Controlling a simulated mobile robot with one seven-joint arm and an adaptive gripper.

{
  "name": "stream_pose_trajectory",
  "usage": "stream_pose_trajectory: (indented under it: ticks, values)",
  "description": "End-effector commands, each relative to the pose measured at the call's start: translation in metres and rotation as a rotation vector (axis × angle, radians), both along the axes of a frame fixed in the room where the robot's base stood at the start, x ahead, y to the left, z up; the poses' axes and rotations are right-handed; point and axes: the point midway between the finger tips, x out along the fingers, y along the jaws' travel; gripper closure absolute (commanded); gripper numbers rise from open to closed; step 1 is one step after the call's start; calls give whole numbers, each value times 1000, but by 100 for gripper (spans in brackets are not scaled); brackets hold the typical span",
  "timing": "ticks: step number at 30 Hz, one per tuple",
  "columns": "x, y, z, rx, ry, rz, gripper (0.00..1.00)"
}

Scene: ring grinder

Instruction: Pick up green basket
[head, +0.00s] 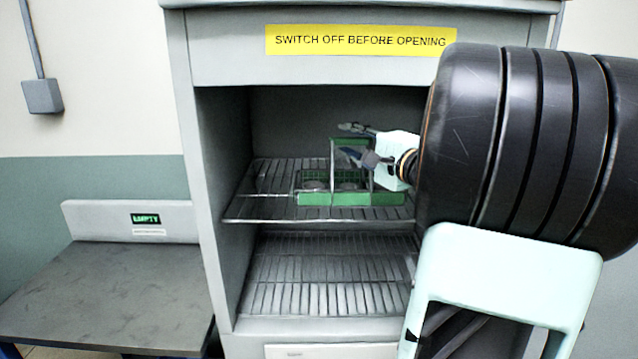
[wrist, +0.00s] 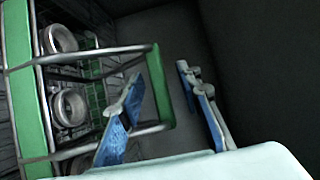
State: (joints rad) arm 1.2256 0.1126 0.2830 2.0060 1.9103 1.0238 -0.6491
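The green basket (head: 345,199) stands on the upper wire rack inside the open cabinet. Its raised handle has a green grip (head: 350,143) on metal side bars. In the wrist view the basket's green rim (wrist: 32,115) is at left, with metal rings (wrist: 70,107) inside, and the green grip (wrist: 157,82) is near the middle. My gripper (head: 348,142) is open at the handle. In the wrist view its two blue-padded fingers (wrist: 165,105) are apart, one on each side of the grip as seen. I cannot tell whether either finger touches it. Part of the basket's right side is hidden.
The cabinet wall (head: 207,200) and upper rack (head: 255,192) surround my gripper. A lower rack (head: 320,285) below is empty. A grey bench (head: 105,290) with an "EMPTY" sign (head: 145,219) stands at left, its top clear. My arm covers the right side.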

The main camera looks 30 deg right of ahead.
Motion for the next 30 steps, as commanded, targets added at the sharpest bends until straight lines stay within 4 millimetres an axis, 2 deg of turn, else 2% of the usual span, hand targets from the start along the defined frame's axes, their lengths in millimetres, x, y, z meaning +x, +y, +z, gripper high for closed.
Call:
stream_pose_trajectory:
  ticks: [5, 14, 30]
  values:
    - [0, 0, 0, 0, 0, 0, 68]
    - [0, 0, 0, 0, 0, 0, 100]
    - [0, 0, 2, -2, -4, 0, 100]
